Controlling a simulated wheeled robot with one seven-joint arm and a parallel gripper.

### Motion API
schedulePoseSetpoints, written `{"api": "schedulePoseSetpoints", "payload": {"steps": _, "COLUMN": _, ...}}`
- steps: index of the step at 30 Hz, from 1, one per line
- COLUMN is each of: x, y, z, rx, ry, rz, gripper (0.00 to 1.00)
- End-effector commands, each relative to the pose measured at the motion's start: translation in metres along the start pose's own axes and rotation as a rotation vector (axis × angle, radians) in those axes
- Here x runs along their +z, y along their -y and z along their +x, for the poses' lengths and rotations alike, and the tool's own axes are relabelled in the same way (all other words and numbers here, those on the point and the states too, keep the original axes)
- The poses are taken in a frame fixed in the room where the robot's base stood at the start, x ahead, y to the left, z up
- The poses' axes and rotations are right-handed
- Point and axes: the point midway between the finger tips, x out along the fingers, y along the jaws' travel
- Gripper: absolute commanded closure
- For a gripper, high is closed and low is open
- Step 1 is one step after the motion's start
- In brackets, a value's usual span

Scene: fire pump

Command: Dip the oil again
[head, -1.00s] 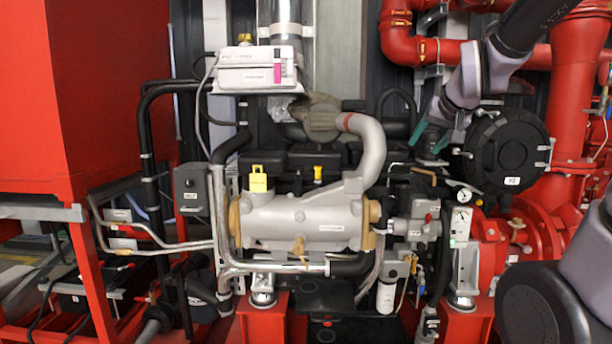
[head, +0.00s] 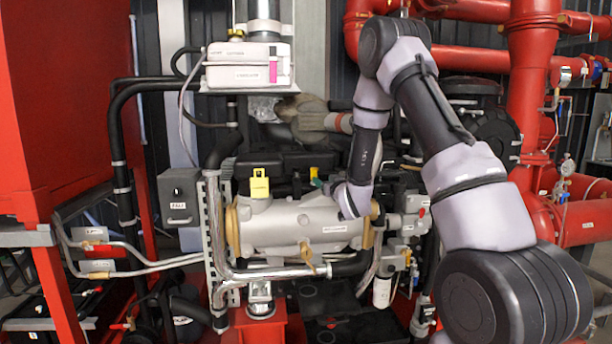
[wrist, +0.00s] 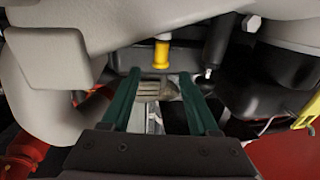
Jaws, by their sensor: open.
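In the head view my gripper (head: 320,183) is mostly hidden by my wrist; only a bit of green shows close to the handle. The dipstick's rod is hidden.
The grey housing (head: 290,222) lies in front of the handle. A thick grey pipe (head: 338,121) curves behind my arm. A yellow cap (head: 260,183) stands to the left, and a white control box (head: 247,66) is above.

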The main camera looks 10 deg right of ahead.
Motion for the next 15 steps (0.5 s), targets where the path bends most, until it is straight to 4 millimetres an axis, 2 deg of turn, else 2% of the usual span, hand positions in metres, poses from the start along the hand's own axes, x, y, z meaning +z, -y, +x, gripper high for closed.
{"api": "schedulePoseSetpoints", "payload": {"steps": 5, "x": 0.001, "y": 0.001, "z": 0.017, "rx": -0.003, "ry": -0.007, "rz": -0.003, "gripper": 0.39}}
{"api": "schedulePoseSetpoints", "payload": {"steps": 15, "x": 0.0, "y": 0.002, "z": 0.08, "rx": -0.005, "ry": -0.006, "rz": -0.004, "gripper": 0.39}}
